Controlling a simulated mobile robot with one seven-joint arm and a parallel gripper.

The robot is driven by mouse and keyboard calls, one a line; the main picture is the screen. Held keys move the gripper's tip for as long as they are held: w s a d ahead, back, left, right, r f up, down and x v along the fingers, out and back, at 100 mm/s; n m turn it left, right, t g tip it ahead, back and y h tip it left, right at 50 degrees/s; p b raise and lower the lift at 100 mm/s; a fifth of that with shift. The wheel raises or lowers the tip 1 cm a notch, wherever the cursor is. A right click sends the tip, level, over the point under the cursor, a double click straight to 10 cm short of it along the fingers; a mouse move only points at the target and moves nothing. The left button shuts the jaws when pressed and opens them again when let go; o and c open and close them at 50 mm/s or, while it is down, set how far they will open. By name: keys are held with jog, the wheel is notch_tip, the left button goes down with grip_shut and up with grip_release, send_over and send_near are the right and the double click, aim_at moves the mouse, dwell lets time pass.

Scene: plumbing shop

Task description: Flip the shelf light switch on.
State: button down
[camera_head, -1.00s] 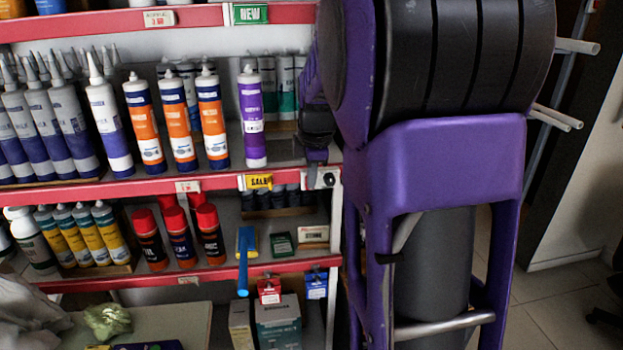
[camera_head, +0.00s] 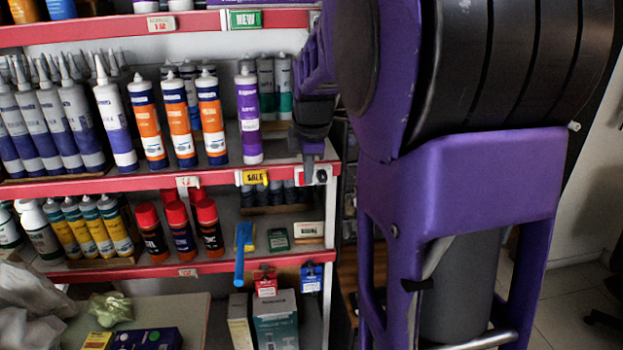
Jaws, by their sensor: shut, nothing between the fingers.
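The shelf light switch (camera_head: 321,176) is a small white plate with a dark round part, on the right end of the middle red shelf edge. Its left part is hidden behind my gripper. My gripper (camera_head: 308,172) is shut and empty, with its fingers pointing down in front of the shelf edge, just left of the dark part. I cannot tell whether the fingers touch the switch. Which way the switch is set is too small to tell.
A purple-and-white cartridge (camera_head: 248,115) stands on the middle shelf left of my gripper. A yellow SALE tag (camera_head: 254,177) hangs on the same edge. Red and blue tags (camera_head: 311,277) hang on the lower edge. Spray cans (camera_head: 209,229) stand on the lower shelf.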

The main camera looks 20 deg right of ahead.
jog(key=v, duration=0.7)
jog(key=shift+w+r, duration=0.25)
jog(key=shift+r, duration=0.05)
jog(key=shift+w+a+f+p, duration=0.15)
jog(key=shift+f+p, duration=0.05)
jog(key=shift+p, duration=0.25)
